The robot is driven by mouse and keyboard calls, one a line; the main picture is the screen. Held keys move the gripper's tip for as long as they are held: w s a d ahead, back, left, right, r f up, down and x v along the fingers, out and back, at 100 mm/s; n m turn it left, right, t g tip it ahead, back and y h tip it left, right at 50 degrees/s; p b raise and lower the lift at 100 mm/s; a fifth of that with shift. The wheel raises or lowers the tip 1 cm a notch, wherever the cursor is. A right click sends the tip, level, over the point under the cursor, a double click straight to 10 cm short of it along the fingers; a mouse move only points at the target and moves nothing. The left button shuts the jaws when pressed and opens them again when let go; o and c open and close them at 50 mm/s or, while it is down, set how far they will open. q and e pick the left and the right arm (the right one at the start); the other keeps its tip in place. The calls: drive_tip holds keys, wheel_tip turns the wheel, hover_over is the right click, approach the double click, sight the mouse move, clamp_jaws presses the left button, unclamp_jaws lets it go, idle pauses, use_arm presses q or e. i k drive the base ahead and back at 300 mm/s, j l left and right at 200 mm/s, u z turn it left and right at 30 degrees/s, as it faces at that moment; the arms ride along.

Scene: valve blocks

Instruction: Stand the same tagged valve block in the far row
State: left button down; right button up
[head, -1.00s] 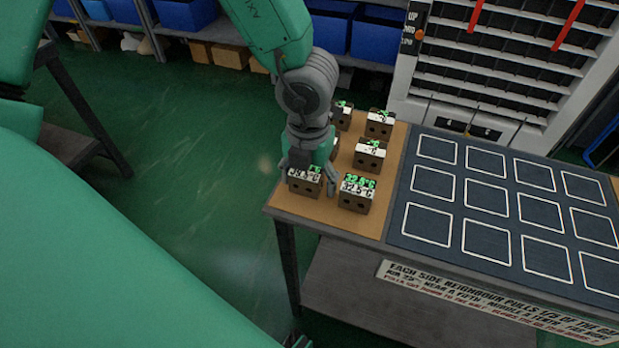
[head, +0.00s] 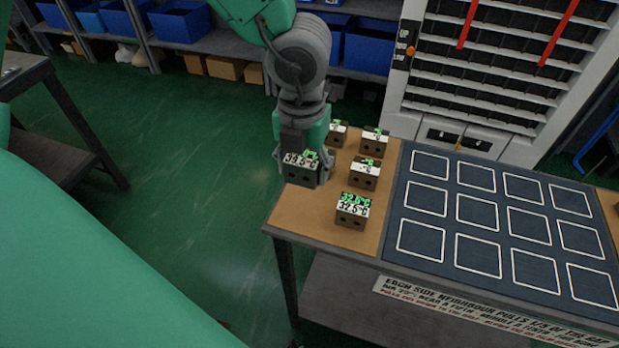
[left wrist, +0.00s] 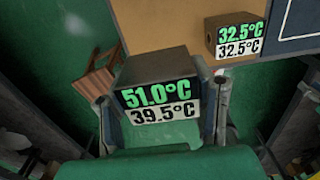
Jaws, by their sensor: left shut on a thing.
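My left gripper (head: 303,167) is shut on a dark brown valve block (head: 301,175), held upright above the left edge of the tan board (head: 290,212). In the left wrist view the held block (left wrist: 157,68) sits between the two fingers and its tag reads 51.0°C in green over 39.5°C in black. The dark mat (head: 452,217) has rows of white-outlined squares, all empty in view. The far row is nearest the cabinet. My right gripper is not in view.
A block tagged 32.5°C twice (head: 351,212) stands at the board's front. Other blocks stand behind it: one midway (head: 364,176), one at the back (head: 375,142) and one back left (head: 337,134). A white slatted cabinet (head: 490,78) rises behind the mat.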

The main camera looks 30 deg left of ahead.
sight(478, 254)
drive_tip(key=i+l, duration=0.1)
drive_tip(key=l, duration=1)
drive_tip(key=i+l, duration=0.15)
drive_tip(key=l, duration=0.4)
